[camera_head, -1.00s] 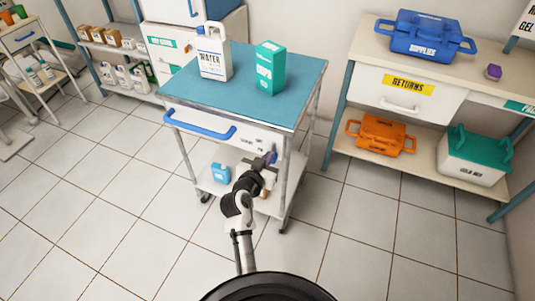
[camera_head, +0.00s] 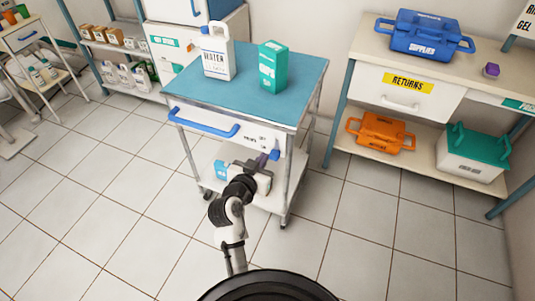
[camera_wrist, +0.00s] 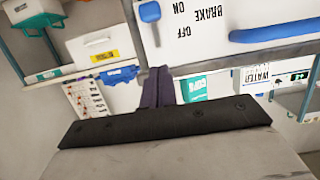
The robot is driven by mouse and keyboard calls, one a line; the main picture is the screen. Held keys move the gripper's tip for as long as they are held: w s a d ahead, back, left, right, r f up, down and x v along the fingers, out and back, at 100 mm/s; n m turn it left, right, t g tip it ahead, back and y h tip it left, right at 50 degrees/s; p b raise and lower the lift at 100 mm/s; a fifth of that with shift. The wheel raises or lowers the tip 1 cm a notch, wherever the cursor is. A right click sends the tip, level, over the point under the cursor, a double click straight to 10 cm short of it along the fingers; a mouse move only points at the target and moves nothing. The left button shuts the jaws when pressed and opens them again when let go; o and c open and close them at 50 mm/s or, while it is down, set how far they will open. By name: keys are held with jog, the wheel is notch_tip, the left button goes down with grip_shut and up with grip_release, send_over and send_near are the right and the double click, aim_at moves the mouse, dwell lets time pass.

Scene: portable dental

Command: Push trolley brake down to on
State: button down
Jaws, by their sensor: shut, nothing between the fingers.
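The trolley (camera_head: 308,93) stands upright with a blue top and a white front panel. Its brake lever has a blue end (camera_head: 275,154), low on the right of the panel beside the printed labels. My gripper (camera_head: 264,159) is shut and empty, just left of and below the lever. In the wrist view its purple fingers (camera_wrist: 158,75) point at the panel, apparently apart from the lever.
A blue drawer handle (camera_head: 204,125) runs along the trolley front. A white water jug (camera_head: 218,60) and a green box (camera_head: 272,68) stand on top. A shelf unit (camera_head: 353,115) with an orange case (camera_head: 382,132) stands to the right. The floor in front is clear.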

jog(key=shift+v, duration=1.45)
jog(key=shift+a+r, duration=0.1)
jog(key=shift+r, duration=0.05)
